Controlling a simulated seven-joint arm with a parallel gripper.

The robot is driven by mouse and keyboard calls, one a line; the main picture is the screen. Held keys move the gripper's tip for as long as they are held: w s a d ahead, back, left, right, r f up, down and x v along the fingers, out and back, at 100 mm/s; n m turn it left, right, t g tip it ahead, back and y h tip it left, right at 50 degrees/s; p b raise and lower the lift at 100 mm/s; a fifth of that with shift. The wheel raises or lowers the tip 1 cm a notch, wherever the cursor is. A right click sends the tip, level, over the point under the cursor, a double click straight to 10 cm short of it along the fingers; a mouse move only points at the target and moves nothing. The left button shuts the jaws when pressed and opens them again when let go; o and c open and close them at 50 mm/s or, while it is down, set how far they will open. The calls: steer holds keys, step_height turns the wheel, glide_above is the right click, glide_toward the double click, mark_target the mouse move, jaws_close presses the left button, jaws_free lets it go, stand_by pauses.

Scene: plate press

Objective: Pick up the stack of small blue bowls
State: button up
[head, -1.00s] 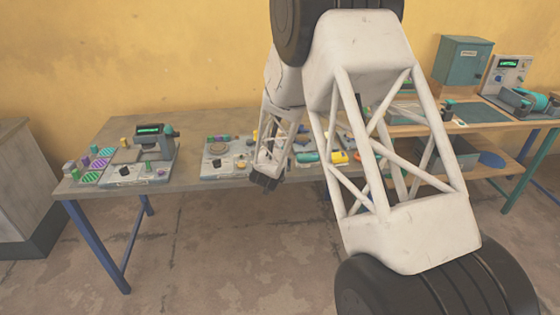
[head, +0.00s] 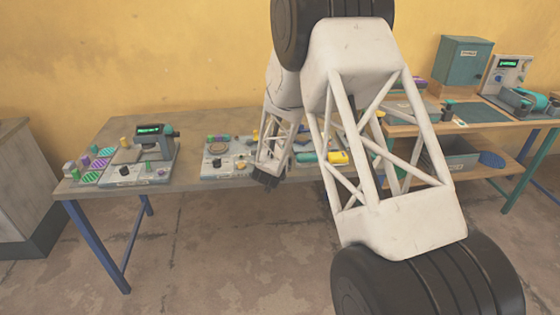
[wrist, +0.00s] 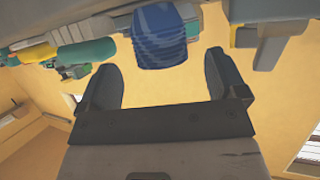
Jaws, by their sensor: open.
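The stack of small blue bowls (wrist: 160,36) shows at the top middle of the wrist view, its several rims layered. My gripper (wrist: 158,64) is open and empty, with one dark finger to each side below the stack in that picture. The stack lies ahead of the gap between the fingers, apart from them as far as I can tell. In the head view my gripper (head: 267,179) hangs at the front edge of the table. I cannot make out the bowls there; my own arm covers part of the table.
The grey table (head: 100,145) holds a device with a green display (head: 150,130) on the left. Yellow (wrist: 87,27) and teal (wrist: 88,50) items lie left of the stack in the wrist view. Grey objects (wrist: 270,40) are to its right. A wooden bench (head: 440,128) stands at right.

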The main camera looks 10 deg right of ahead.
stand_by(0.3)
steer(key=shift+x, duration=2.6)
steer(key=shift+r, duration=0.1)
steer(key=c, duration=1.1)
steer(key=shift+o, duration=0.2)
steer(key=shift+r, duration=0.1)
